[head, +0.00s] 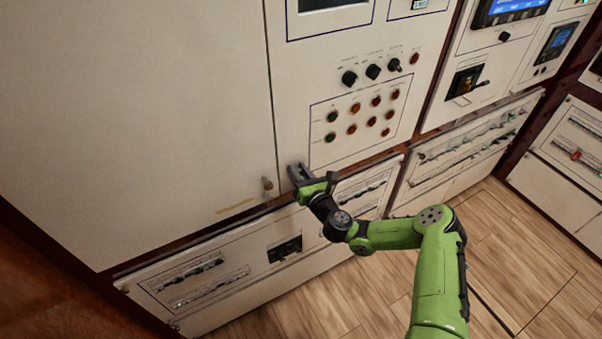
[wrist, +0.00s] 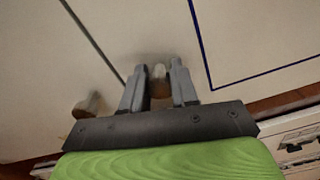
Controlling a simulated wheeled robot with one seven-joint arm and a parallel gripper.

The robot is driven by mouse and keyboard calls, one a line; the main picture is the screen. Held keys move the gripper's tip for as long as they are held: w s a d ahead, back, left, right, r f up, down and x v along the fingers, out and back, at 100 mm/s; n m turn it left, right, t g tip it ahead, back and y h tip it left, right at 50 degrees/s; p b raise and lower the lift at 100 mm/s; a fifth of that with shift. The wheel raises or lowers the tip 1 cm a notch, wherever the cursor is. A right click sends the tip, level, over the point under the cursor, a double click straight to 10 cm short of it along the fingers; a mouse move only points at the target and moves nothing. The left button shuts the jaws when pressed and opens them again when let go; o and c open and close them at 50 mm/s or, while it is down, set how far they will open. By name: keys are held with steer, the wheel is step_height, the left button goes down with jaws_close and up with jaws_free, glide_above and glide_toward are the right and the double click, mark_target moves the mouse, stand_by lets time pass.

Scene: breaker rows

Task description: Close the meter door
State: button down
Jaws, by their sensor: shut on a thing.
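The cream panel door with lamps and dials (head: 345,75) fills the upper middle of the head view; I take it for the meter door. It looks about flush with the plain door at its left, but a small gap I cannot rule out. My gripper (head: 299,171) is at its lower left corner. In the wrist view my gripper (wrist: 158,82) has its fingers on both sides of a small pale knob (wrist: 159,72) on this door and is shut on it. In the head view the fingers hide that knob.
The large plain door (head: 150,110) at the left has its own knob (head: 267,184), close beside my gripper; it shows in the wrist view too (wrist: 88,105). Lower breaker panels (head: 285,250) run beneath. More cabinets (head: 480,75) stand at the right. The wooden floor (head: 530,240) there is clear.

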steer(key=c, duration=0.8)
jaws_free()
steer(key=shift+w+r, duration=0.15)
steer(key=shift+r, duration=0.15)
steer(key=shift+c, duration=0.2)
steer(key=shift+a, duration=0.15)
steer(key=b+v, duration=0.2)
steer(key=v, duration=1.4)
steer(key=shift+f, duration=0.25)
